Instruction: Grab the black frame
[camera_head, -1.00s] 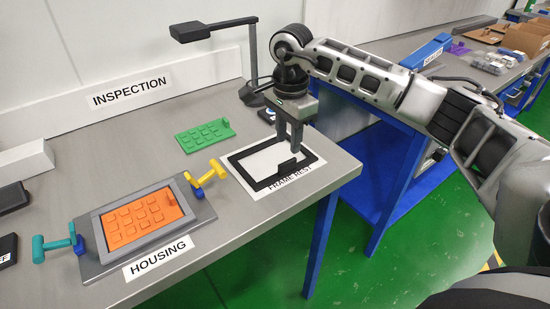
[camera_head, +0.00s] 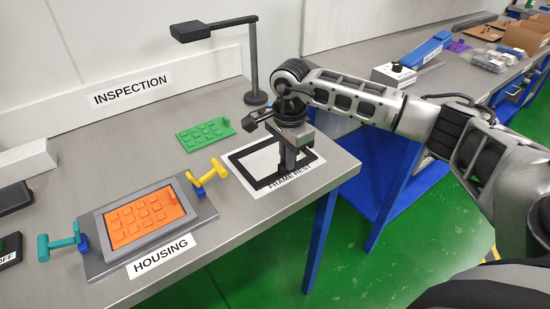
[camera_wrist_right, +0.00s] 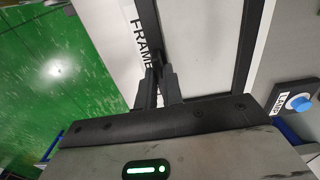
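The black frame (camera_head: 308,151) lies flat on the white FRAME REST sheet, near the table's right corner. My right gripper (camera_head: 287,166) points down at the frame's near side, its fingers low against the bar. In the right wrist view the two fingers (camera_wrist_right: 158,75) meet the black frame (camera_wrist_right: 242,50) at one bar, with a narrow gap between them. Whether they press on the bar cannot be told. The housing (camera_head: 97,234) holds an orange keypad-like panel (camera_head: 145,219). My left gripper is not in view.
A yellow clamp handle (camera_head: 208,175) and a teal one (camera_head: 60,243) flank the housing. A green panel (camera_head: 205,134) lies behind. A black lamp stand (camera_head: 254,65) rises behind my right wrist. A blue LAMP button (camera_wrist_right: 298,102) lies beside the frame.

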